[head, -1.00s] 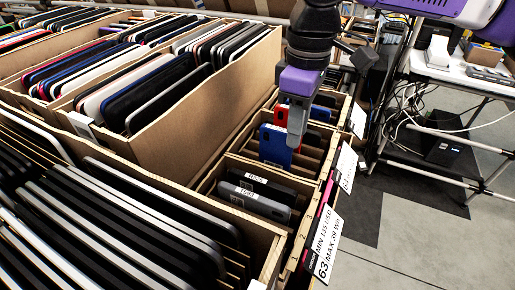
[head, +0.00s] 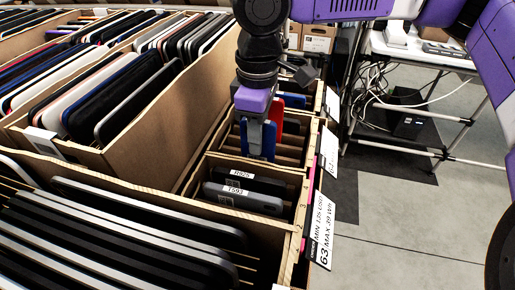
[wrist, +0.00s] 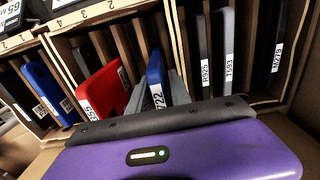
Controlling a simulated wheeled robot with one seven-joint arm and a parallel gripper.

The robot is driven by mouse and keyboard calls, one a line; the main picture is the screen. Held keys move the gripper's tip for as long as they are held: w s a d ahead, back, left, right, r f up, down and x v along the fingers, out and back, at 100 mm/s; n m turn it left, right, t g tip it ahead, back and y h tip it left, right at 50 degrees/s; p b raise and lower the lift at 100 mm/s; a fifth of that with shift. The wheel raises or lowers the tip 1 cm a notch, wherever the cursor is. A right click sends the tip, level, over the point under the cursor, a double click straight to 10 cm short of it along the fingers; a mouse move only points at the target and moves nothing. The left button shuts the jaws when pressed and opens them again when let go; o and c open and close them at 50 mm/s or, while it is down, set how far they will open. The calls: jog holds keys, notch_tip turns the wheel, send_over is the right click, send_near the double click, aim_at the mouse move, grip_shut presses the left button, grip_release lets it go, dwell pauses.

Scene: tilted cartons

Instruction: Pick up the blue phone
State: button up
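A blue phone (head: 270,140) stands upright in a slot of the small carton, beside a red phone. In the wrist view the blue phone (wrist: 155,72) carries a white label ending in 722. My gripper (head: 255,150) points down at it, and its grey fingers (wrist: 158,95) lie on either side of the phone, very close to its faces. I cannot tell whether they press on it. The phone's lower part is hidden in the slot.
A red phone (wrist: 103,90) stands close to the left in the wrist view, with another blue phone (wrist: 48,88) further left. Dark phones (head: 240,198) fill the nearer compartment. A tall carton (head: 150,120) of devices stands left. Floor (head: 400,210) is open at right.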

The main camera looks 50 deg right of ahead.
jog(key=shift+f, duration=0.9)
grip_shut()
jog(key=shift+r, duration=0.15)
notch_tip(320, 180, up, 20)
jog(key=p, duration=0.2)
jog(key=shift+p, duration=0.35)
jog(key=shift+r+p, duration=0.65)
jog(key=shift+p, duration=0.4)
